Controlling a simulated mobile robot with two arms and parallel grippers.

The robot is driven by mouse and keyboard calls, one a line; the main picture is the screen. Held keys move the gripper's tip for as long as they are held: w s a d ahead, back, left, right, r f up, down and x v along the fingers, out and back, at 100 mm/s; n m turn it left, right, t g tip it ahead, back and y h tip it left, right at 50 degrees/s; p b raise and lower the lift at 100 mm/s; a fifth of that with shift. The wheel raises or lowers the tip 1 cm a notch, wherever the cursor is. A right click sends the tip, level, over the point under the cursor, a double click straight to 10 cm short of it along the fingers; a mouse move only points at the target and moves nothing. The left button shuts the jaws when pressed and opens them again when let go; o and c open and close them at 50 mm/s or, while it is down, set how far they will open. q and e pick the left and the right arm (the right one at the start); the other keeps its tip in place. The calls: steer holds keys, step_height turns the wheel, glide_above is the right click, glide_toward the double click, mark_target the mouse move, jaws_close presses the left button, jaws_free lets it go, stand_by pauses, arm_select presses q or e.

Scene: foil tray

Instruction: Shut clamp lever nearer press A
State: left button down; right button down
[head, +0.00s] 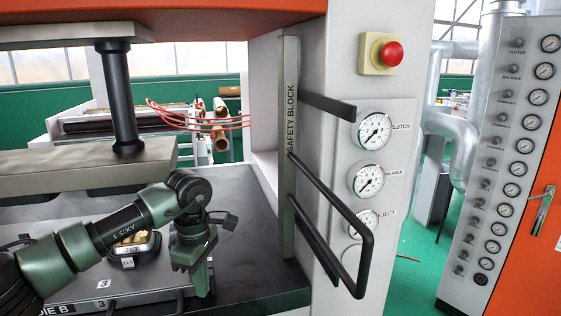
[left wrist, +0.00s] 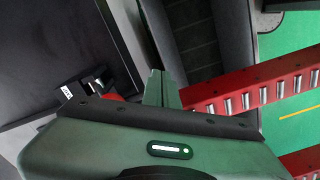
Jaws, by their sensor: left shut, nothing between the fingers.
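My left gripper (head: 197,280) points down over the front of the dark press bed, its fingers together with nothing between them. In the left wrist view, its closed fingers (left wrist: 160,88) stick out past the dark front edge of the gripper body. Left of them, a small metal and black fitting (left wrist: 92,84) with a white label and a red part sits at the edge of a dark plate; it looks like a clamp, partly hidden by my gripper. The fingers appear apart from it. I cannot tell its lever's position. My right gripper is not in view.
The dark press bed (head: 262,262) has a die plate marked DIE B (head: 95,300) at front left. A black bar handle (head: 366,250) juts from the safety block (head: 288,130). Red roller rails (left wrist: 255,88) lie over green floor at right in the wrist view.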

arm_select(q)
step_height(320, 180, down, 10)
steer(key=s+b, duration=0.1)
steer(key=b, duration=0.6)
steer(key=shift+s+d, duration=0.2)
steer(key=shift+s, duration=0.15)
stand_by(0.8)
step_height(320, 180, up, 20)
steer(key=w+p, duration=0.1)
steer(key=p, duration=1.1)
steer(key=shift+w+a, duration=0.2)
steer(key=shift+w, duration=0.1)
